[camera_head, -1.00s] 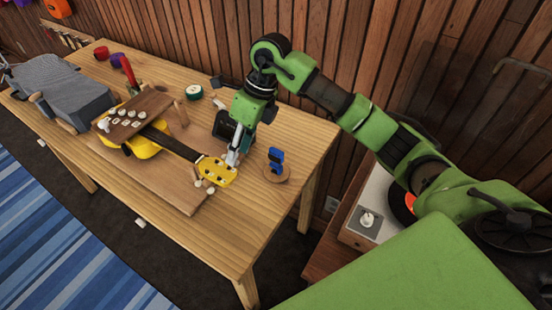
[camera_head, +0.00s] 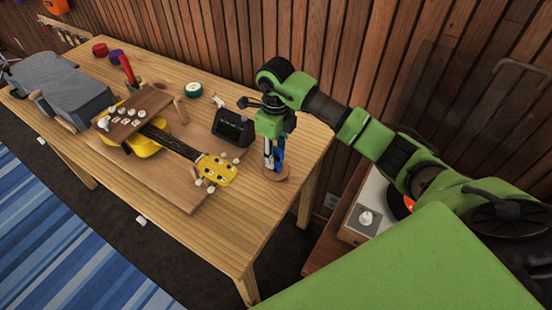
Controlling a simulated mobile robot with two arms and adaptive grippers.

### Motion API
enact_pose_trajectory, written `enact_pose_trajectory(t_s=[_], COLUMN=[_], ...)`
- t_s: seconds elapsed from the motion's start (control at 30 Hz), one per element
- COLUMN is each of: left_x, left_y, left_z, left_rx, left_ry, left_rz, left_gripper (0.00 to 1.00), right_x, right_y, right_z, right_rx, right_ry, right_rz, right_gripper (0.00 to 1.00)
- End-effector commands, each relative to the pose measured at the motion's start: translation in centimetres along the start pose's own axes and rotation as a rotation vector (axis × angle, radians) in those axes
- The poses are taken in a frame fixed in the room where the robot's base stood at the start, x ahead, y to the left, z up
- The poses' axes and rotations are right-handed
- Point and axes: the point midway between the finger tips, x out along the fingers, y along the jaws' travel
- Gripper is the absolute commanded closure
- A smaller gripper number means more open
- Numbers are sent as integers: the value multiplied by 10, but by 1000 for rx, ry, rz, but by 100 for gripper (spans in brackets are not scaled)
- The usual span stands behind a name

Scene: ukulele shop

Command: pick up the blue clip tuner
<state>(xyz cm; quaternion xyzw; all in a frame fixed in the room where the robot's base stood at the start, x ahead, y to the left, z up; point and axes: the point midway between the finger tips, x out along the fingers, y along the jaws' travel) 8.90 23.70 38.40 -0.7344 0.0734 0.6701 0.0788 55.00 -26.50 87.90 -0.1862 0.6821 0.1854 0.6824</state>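The blue clip tuner (camera_head: 281,150) stands on a small round wooden coaster (camera_head: 277,178) near the right end of the table. My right gripper (camera_head: 272,168) points down directly over the coaster, in front of the tuner, and hides much of it. I cannot tell whether its fingers are apart or touch the tuner. My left gripper is not in view.
A yellow ukulele (camera_head: 217,169) lies on a wooden board (camera_head: 185,200) left of the coaster. A black device (camera_head: 233,127) stands behind its headstock. A green round tin (camera_head: 194,90) sits farther back. The front right of the wooden table (camera_head: 245,225) is clear.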

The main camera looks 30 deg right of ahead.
Motion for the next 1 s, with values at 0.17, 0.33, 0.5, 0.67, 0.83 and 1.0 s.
enact_pose_trajectory(t_s=[0.17,0.33,0.5,0.67,0.83,1.0], left_x=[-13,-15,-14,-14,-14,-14], left_y=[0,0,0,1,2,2], left_z=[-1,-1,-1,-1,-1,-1], left_rx=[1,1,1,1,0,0], left_ry=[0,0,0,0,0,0], left_rz=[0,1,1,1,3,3], left_gripper=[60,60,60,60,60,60], right_x=[27,39,40,39,39,39], right_y=[1,1,0,0,0,0], right_z=[-2,-2,-1,-1,-1,-1], right_rx=[2,0,0,0,0,0], right_ry=[3,1,0,0,0,0], right_rz=[4,2,1,1,1,1], right_gripper=[65,65,65,100,100,100])
